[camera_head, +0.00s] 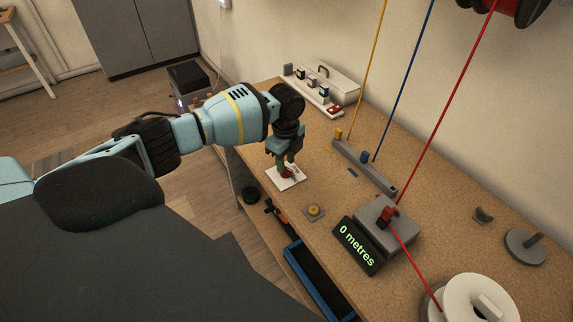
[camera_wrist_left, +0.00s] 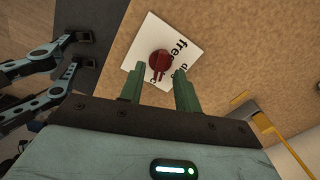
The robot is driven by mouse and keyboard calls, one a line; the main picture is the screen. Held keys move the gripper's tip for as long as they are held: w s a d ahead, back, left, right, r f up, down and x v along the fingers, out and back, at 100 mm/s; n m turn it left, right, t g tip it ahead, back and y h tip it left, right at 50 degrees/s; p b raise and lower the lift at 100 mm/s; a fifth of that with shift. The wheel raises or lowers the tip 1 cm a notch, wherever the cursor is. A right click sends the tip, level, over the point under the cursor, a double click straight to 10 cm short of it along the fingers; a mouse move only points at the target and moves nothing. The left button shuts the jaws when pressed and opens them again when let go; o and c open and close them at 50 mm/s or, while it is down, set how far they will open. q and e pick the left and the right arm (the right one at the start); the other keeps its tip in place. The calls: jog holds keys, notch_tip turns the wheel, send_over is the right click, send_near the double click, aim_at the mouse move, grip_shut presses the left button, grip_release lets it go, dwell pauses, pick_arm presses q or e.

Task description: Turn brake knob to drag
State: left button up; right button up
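The brake knob (camera_wrist_left: 158,63) is dark red and sits on a white plate (camera_wrist_left: 188,40) in the left wrist view. Its pointer arm points toward my gripper. The plate reads "free", and a second word is partly hidden by the knob and finger. In the head view the plate (camera_head: 283,184) lies on the bench below my left gripper (camera_head: 286,169). My left gripper (camera_wrist_left: 161,80) is open, with its green fingers at either side of the knob's pointer arm and a gap on each side. My right gripper is not recognisable in either view.
A counter box (camera_head: 378,220) showing "0 metres" stands nearer on the bench, with the red cable passing through it. A grey guide bar (camera_head: 366,170) holds yellow and blue cable ends. A small disc (camera_head: 315,211) lies near the plate. A white spool (camera_head: 480,298) stands at lower right.

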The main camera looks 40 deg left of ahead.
pick_arm(q)
jog(key=shift+f, duration=1.05)
pick_arm(e)
jog(key=shift+w+r, duration=0.15)
jog(key=shift+w, duration=0.45)
pick_arm(q)
jog(key=c, duration=0.7)
grip_shut()
pick_arm(e)
jog(key=shift+s, duration=0.55)
